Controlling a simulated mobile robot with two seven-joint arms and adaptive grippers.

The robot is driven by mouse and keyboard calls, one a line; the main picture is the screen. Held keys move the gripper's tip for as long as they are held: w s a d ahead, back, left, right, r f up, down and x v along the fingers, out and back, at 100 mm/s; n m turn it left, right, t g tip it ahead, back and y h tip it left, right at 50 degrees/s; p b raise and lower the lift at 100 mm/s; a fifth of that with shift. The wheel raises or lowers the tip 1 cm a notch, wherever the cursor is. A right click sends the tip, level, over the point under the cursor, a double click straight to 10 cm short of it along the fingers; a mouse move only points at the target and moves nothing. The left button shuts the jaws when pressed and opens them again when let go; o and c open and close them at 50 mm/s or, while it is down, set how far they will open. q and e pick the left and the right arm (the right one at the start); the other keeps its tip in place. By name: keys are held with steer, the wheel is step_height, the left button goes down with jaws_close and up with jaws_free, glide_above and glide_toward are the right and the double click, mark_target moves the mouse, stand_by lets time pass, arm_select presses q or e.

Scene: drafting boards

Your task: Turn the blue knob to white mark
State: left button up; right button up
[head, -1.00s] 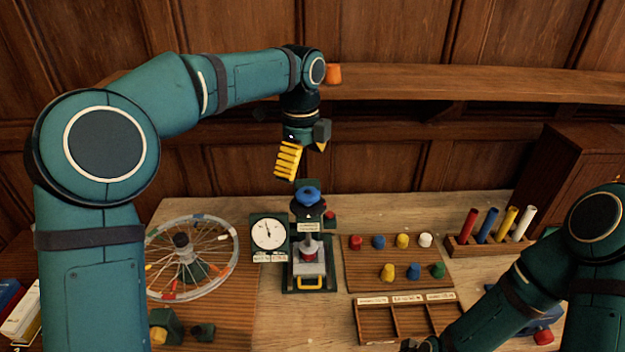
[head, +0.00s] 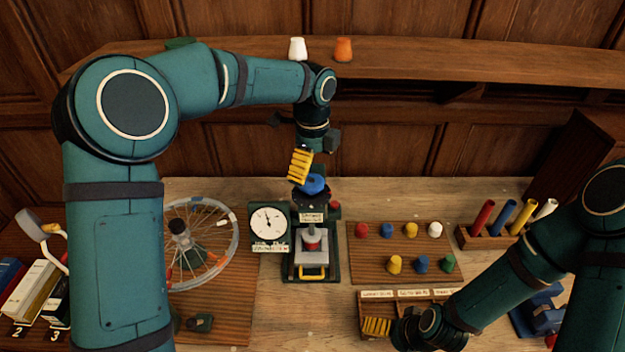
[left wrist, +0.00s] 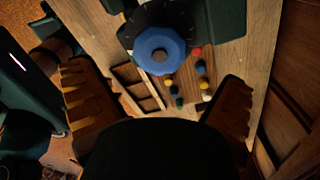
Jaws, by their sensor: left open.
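The blue knob (head: 314,184) sits on top of a dark press-like stand (head: 333,226) at the back middle of the bench. My left gripper (head: 298,178) is open, just above and slightly left of the knob, its yellow fingers pointing down. In the left wrist view the round blue knob (left wrist: 160,50) lies ahead, above the middle, with the two fingers spread wide and nothing between them. I cannot make out the white mark.
A dial gauge (head: 268,220) stands left of the stand, with a spoked wheel (head: 222,235) further left. A pegboard (head: 375,268) with several coloured pegs is to the right. A rack of coloured tubes (head: 480,239) stands at the back right.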

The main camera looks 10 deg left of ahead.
mark_target(312, 181)
arm_select(q)
steer(key=shift+f, duration=2.2)
steer(key=shift+s, duration=0.1)
steer(key=c, duration=1.2)
